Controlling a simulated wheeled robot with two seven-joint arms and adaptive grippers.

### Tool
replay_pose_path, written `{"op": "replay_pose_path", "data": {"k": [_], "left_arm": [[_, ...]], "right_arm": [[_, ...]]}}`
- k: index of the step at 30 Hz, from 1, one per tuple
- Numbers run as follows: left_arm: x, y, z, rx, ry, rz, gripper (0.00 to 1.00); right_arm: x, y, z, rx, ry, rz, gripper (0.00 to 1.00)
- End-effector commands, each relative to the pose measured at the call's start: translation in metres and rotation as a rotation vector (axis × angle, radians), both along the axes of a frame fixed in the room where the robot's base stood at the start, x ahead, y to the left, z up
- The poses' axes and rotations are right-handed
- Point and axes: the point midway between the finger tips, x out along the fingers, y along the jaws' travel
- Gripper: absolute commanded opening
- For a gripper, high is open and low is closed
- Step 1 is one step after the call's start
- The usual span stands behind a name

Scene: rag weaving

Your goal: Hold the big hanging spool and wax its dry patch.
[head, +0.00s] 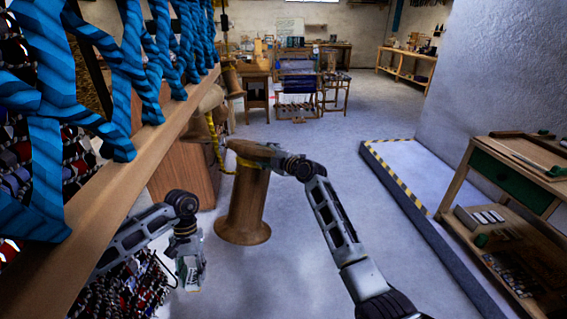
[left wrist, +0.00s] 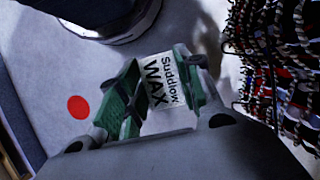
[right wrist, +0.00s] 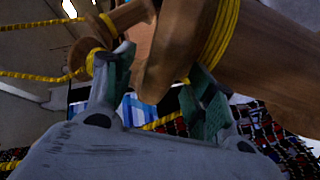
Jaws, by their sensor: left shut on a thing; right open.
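The big wooden spool (head: 245,205) is at the middle of the head view, with yellow cord around its upper part. In the right wrist view its wood (right wrist: 265,60) fills the upper right. My right gripper (head: 240,150) is open at the spool's top end, and its fingers (right wrist: 160,80) straddle a narrow wooden part. I cannot tell whether they touch it. I cannot make out a dry patch.
A wooden beam (head: 130,170) with thick blue woven strands (head: 60,90) runs along the left. Dark, multicoloured yarn hangs below it (left wrist: 275,70). A workbench (head: 510,165) stands at the right, beside a low striped platform edge (head: 395,180). Grey floor (head: 300,265) is clear between.

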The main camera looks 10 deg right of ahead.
Motion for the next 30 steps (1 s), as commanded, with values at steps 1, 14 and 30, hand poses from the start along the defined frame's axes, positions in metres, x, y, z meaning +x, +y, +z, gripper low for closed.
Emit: {"op": "replay_pose_path", "data": {"k": [1,14,30], "left_arm": [[0.0,0.0,0.0,0.0,0.0,0.0,0.08],[0.0,0.0,0.0,0.0,0.0,0.0,0.08],[0.0,0.0,0.0,0.0,0.0,0.0,0.08]], "right_arm": [[-0.003,-0.003,-0.001,-0.002,0.0,0.0,0.55],[-0.032,-0.022,0.005,-0.002,0.0,0.0,0.55],[-0.072,-0.05,0.013,-0.002,0.001,0.0,0.55]]}}
